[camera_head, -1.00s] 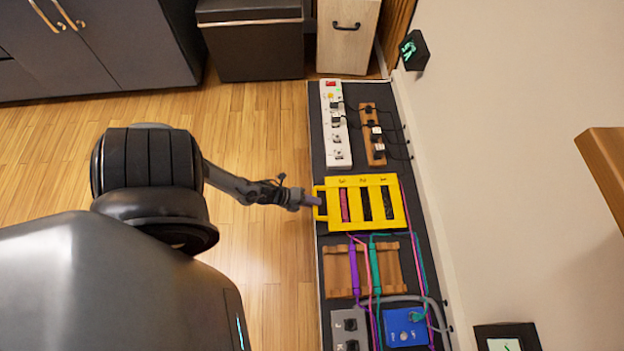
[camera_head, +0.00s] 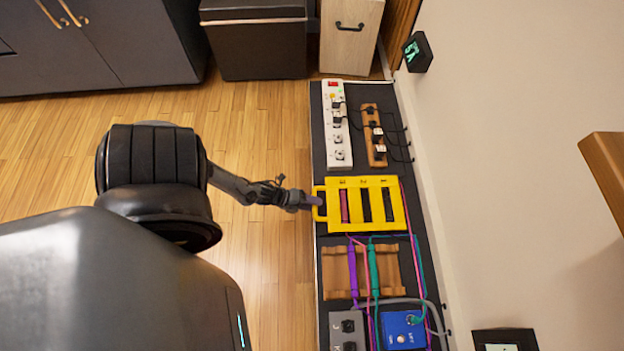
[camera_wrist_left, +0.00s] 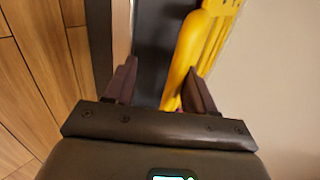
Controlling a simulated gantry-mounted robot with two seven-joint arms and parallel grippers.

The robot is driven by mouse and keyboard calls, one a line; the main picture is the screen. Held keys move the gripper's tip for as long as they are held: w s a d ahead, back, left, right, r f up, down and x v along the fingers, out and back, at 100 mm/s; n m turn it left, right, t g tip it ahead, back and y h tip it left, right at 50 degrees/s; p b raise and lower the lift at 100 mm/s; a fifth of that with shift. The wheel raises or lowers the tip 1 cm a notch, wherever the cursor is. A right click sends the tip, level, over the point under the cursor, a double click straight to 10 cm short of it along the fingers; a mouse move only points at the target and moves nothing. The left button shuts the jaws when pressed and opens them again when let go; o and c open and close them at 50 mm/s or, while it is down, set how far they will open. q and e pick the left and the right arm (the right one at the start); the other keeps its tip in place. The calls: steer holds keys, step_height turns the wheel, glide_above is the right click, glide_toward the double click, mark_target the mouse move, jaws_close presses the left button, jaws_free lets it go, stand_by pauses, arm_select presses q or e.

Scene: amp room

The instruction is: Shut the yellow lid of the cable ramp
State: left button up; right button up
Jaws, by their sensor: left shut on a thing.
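The yellow lid (camera_head: 398,205) is a slotted frame with a pink strip and dark strips showing in its openings. It lies on the dark board, beside a brown channelled block (camera_head: 333,272) with a purple cable and a green cable across it. My left gripper (camera_head: 313,201) is at the loop handle on the lid's left edge and shut on it. In the left wrist view, yellow (camera_wrist_left: 187,62) shows between the fingers, close to the right one; the grip itself is partly hidden. The lid's tilt is hard to tell. My right gripper is out of view.
A white power strip (camera_head: 336,150) and a wooden strip with plugs (camera_head: 371,118) lie at the far end of the board. A blue box (camera_head: 400,325) and a grey box (camera_head: 336,318) are at the near end. A wall runs along the right; open floor is left.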

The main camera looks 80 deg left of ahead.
arm_select(q)
steer(key=shift+s+d+f, duration=0.15)
steer(key=shift+s, duration=0.25)
steer(key=p+v, duration=0.6)
steer(key=v, duration=0.4)
steer(key=shift+a+r, duration=0.2)
steer(key=shift+r, duration=0.2)
